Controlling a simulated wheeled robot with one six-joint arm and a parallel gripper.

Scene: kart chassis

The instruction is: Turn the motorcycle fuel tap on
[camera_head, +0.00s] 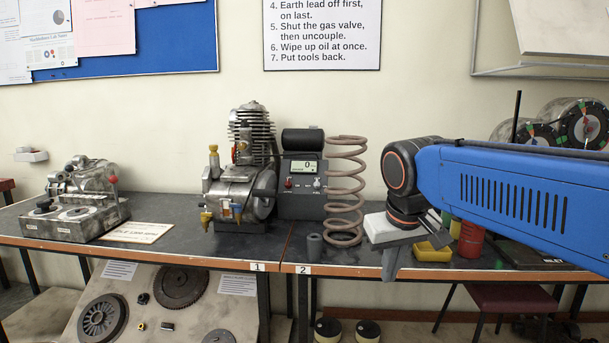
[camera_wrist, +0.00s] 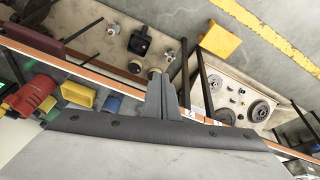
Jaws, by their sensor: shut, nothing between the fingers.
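A single-cylinder engine (camera_head: 240,180) with a finned top stands on the dark bench, left of the picture's middle. Small brass and yellow fittings (camera_head: 206,217) sit low on its left side, and a small orange and blue part shows on its front. I cannot tell which of these is the fuel tap or how its lever is set. My gripper (camera_head: 390,268) points down at the bench's front edge, right of the coil spring and well apart from the engine. Its fingers also show in the wrist view (camera_wrist: 158,76), shut and empty. The engine is not recognisable in the wrist view.
A grey tester box (camera_head: 302,185) and a tall coil spring (camera_head: 346,190) stand between the engine and my arm. A small grey cylinder (camera_head: 315,245) is near the front edge. A machine (camera_head: 83,190) stands far left.

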